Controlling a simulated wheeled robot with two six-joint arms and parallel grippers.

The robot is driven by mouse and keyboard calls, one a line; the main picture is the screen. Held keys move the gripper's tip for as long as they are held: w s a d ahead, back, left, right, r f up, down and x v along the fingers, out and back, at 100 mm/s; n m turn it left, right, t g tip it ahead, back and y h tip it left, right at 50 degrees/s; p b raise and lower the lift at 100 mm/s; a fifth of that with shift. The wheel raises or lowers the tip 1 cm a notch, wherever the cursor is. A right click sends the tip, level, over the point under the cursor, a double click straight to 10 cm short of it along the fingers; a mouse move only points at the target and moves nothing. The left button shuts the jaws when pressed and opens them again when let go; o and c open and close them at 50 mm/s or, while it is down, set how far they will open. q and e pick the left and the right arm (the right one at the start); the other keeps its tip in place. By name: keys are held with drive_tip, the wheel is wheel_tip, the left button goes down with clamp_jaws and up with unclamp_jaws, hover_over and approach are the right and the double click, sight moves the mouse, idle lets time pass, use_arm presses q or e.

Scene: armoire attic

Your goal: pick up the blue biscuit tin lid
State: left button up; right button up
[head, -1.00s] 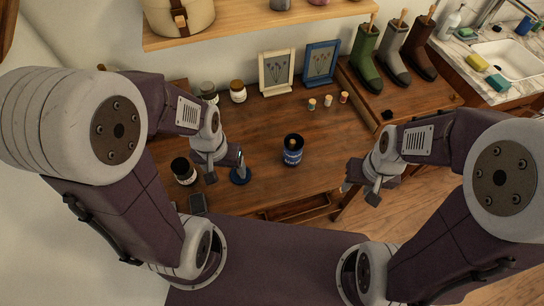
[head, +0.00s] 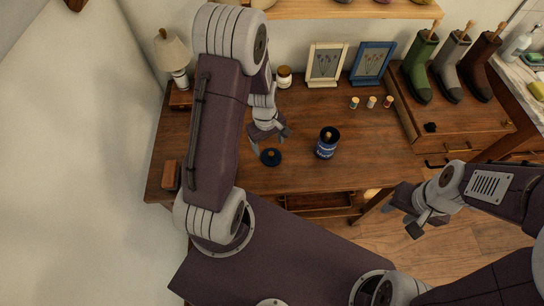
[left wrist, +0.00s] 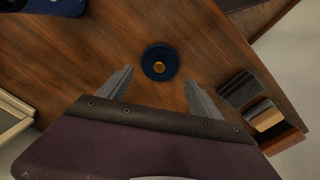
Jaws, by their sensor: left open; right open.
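The blue biscuit tin lid (head: 271,157) is a small dark blue disc with a brass-coloured knob. It lies flat on the wooden desk, left of the blue tin (head: 327,143). My left gripper (head: 270,139) is open and empty, close to the lid on its far side in the head view. In the left wrist view the lid (left wrist: 160,52) shows whole, just beyond the open fingertips (left wrist: 159,79) and roughly centred between them. The height gap is unclear. My right gripper (head: 399,220) is open and empty, off the desk's front right.
Several small bottles (head: 371,102) and two picture frames (head: 324,64) stand toward the desk's back. A brown block (head: 171,175) is at the left edge. Boots (head: 421,68) stand on the right cabinet. Desk (head: 300,174) around the lid is mostly clear.

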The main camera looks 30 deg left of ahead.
sight(271, 153)
use_arm(q)
drive_tip(key=f, duration=0.2)
drive_tip(key=f+b, duration=0.1)
drive_tip(key=f, duration=0.3)
drive_tip(key=shift+w+d, duration=0.1)
drive_tip(key=shift+d, duration=0.25)
drive_tip(key=shift+r, duration=0.1)
drive_tip(key=c, duration=1)
